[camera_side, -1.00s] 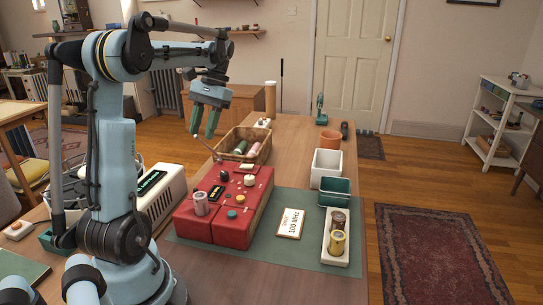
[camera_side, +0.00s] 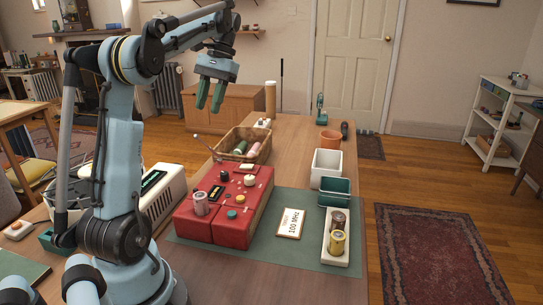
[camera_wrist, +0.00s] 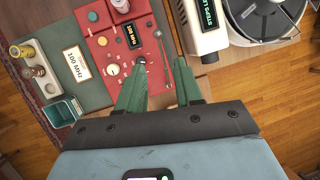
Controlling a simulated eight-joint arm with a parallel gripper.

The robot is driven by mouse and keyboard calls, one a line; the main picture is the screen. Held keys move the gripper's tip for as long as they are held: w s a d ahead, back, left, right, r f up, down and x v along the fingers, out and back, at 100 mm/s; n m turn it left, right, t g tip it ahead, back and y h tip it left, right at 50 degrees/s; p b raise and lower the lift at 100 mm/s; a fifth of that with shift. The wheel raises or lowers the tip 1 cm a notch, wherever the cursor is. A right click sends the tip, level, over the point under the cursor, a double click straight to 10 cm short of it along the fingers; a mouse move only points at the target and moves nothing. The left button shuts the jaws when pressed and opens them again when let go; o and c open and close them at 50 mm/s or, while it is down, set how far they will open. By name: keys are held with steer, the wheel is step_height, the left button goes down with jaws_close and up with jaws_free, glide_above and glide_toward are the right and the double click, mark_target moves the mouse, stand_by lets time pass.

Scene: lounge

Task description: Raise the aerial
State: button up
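In the wrist view a thin rod (camera_wrist: 178,38) beside the radio's edge seems to be the aerial. My gripper (camera_side: 208,109) is above the aerial, apart from it, fingers pointing down. In the wrist view my gripper (camera_wrist: 160,61) has its two green fingers apart with nothing held between them.
A wicker basket (camera_side: 262,152) stands behind the radio. A white device (camera_side: 163,196) with a display stands left of it. A 100 MHz card (camera_side: 290,223) and a tray with cans (camera_side: 330,258) lie right. White and green boxes (camera_side: 326,165) stand at the right edge.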

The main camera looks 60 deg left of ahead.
mark_target(203, 143)
steer(key=s+f+t+y, duration=0.1)
steer(key=f, duration=0.2)
steer(key=s+f+t+y, duration=0.1)
steer(key=f, duration=0.3)
steer(key=s+f+t, duration=0.1)
steer(key=f, duration=0.3)
steer(key=shift+d+t+y, duration=0.1)
steer(key=shift+t+y, duration=0.2)
steer(key=shift+y, duration=0.1)
stand_by(0.4)
jaws_close()
steer(key=shift+w, duration=0.1)
